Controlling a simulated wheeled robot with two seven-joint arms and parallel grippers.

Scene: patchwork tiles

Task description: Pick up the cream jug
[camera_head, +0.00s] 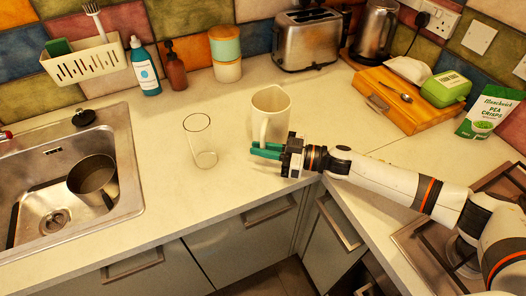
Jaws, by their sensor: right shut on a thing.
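The cream jug (271,103) stands upright on the light worktop, right of the clear glass. Its handle (264,131) faces the front. My right gripper (266,150) reaches in from the right, low over the counter, with its green fingers shut on the handle. The jug appears to rest on the worktop; its base is partly hidden by the gripper. My left gripper is not in view.
A clear glass (201,141) stands close left of the jug. The sink (63,229) with a metal pot (93,179) is at the left. A toaster (309,40) stands behind, and a wooden box (412,100) at the right. The front-left counter is clear.

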